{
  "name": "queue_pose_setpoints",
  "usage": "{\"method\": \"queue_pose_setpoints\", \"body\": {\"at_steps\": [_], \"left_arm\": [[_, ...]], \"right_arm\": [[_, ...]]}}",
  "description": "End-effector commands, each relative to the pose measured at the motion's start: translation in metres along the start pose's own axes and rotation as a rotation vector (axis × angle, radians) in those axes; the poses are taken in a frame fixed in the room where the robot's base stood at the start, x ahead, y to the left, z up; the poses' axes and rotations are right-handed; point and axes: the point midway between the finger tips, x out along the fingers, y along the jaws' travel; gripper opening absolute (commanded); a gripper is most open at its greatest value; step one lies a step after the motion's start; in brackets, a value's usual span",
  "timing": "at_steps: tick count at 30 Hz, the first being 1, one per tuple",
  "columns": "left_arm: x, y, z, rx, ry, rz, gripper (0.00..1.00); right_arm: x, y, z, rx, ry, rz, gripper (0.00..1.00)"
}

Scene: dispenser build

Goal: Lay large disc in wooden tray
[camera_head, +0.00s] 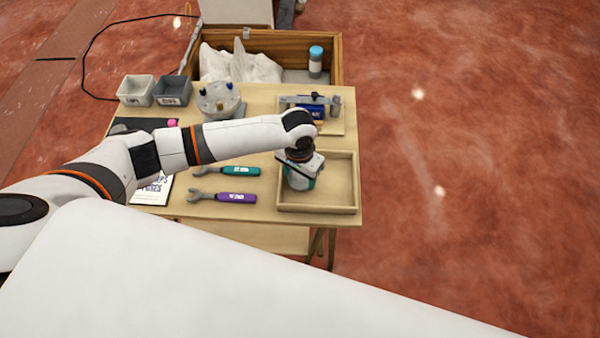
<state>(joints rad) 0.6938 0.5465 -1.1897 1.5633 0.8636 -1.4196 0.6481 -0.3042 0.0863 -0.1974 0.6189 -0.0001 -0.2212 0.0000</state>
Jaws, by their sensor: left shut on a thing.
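The wooden tray (337,208) is a shallow, light wooden box at the right front of the table. My left gripper (298,186) points down over the left part of this tray. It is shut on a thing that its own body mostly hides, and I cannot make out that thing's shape. I cannot tell whether the held thing touches the tray floor. No large disc shows clearly. A round grey piece with several pegs (218,99) stands at the back left of the table. My right gripper is not in view.
A teal-handled wrench (238,171) and a purple-handled wrench (236,197) lie left of the tray. A smaller tray with a blue item (311,112) is behind it. Two grey bins (172,90) stand back left. A wooden crate (268,38) with white cloth and a bottle (315,64) is behind.

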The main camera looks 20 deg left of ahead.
Motion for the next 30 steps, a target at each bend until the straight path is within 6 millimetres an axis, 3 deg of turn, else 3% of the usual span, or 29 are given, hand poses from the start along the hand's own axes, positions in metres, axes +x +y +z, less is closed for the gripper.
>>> {"method": "queue_pose_setpoints", "body": {"at_steps": [9, 10, 11, 22, 30], "left_arm": [[0.002, 0.0, 0.001, -0.001, -0.002, -0.001, 0.21], [0.002, 0.0, 0.0, -0.001, -0.001, 0.0, 0.65], [0.002, 0.0, 0.0, -0.001, -0.001, 0.0, 0.7], [-0.004, 0.0, 0.001, 0.0, -0.003, 0.0, 0.7], [-0.054, 0.0, 0.001, 0.001, -0.005, -0.001, 0.7]], "right_arm": [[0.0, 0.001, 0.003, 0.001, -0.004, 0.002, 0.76], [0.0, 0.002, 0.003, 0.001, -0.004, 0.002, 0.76], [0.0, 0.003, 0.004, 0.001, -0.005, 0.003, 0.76], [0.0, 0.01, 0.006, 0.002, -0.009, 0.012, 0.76], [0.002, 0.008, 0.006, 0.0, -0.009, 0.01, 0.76]]}}
